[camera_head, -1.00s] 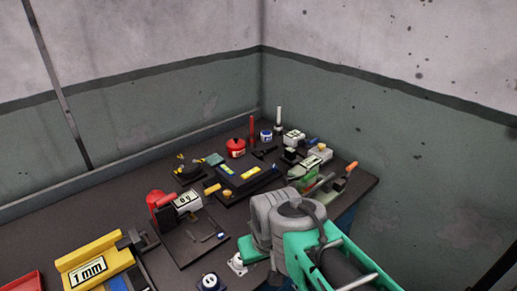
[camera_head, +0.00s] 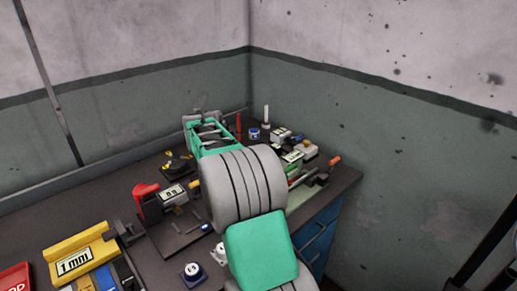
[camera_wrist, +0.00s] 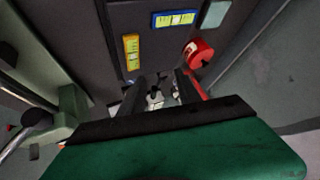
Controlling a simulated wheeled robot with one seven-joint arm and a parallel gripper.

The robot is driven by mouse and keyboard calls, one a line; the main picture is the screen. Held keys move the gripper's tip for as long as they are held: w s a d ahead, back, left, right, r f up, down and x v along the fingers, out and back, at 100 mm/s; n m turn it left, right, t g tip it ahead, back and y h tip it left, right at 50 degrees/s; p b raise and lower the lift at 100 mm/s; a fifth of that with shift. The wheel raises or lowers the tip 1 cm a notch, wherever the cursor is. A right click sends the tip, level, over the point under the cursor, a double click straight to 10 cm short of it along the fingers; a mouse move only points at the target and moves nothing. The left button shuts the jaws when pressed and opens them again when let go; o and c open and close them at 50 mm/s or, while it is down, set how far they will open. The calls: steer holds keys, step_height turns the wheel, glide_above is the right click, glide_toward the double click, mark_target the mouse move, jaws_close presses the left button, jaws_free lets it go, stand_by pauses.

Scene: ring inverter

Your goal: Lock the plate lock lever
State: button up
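I cannot make out for certain which part is the plate lock lever. In the wrist view my gripper (camera_wrist: 161,90) has its two dark fingers apart. A small pale metal piece (camera_wrist: 155,98) shows between or beyond them; I cannot tell whether they touch it. A red bar (camera_wrist: 195,86) lies just beside the right finger, and a red pot (camera_wrist: 198,53) is beyond it. A red part (camera_head: 145,193) stands by a small device with a display (camera_head: 173,194) left of my arm.
The dark bench (camera_head: 40,218) holds a yellow block marked 1 mm (camera_head: 75,262) at front left. A red tray (camera_head: 14,279) is at the left edge. A white bottle (camera_head: 266,118) and a blue-labelled jar (camera_head: 254,134) stand near the corner. Walls close off the back and right.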

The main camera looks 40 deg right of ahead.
steer(key=d+f+m+h, duration=0.1)
steer(key=d, duration=0.3)
steer(key=w+d+f+m+h, duration=0.1)
steer(key=d+m, duration=0.1)
steer(key=d, duration=0.3)
steer(key=w+d+f+m+g, duration=0.1)
steer(key=d+f+m, duration=0.1)
steer(key=d, duration=0.3)
steer(key=shift+w+f+h, duration=0.1)
steer(key=shift+w+h, duration=0.15)
steer(key=shift+h, duration=0.15)
steer(key=p+x, duration=0.1)
steer(key=x, duration=0.5)
steer(key=shift+w+f+p, duration=0.1)
steer(key=shift+w+p, duration=0.1)
steer(key=shift+p, duration=0.1)
steer(key=shift+w+d+f, duration=0.15)
steer(key=shift+d+f, duration=0.15)
steer(key=shift+d, duration=0.05)
steer(key=shift+c, duration=0.3)
jaws_close()
steer(key=shift+f, duration=0.25)
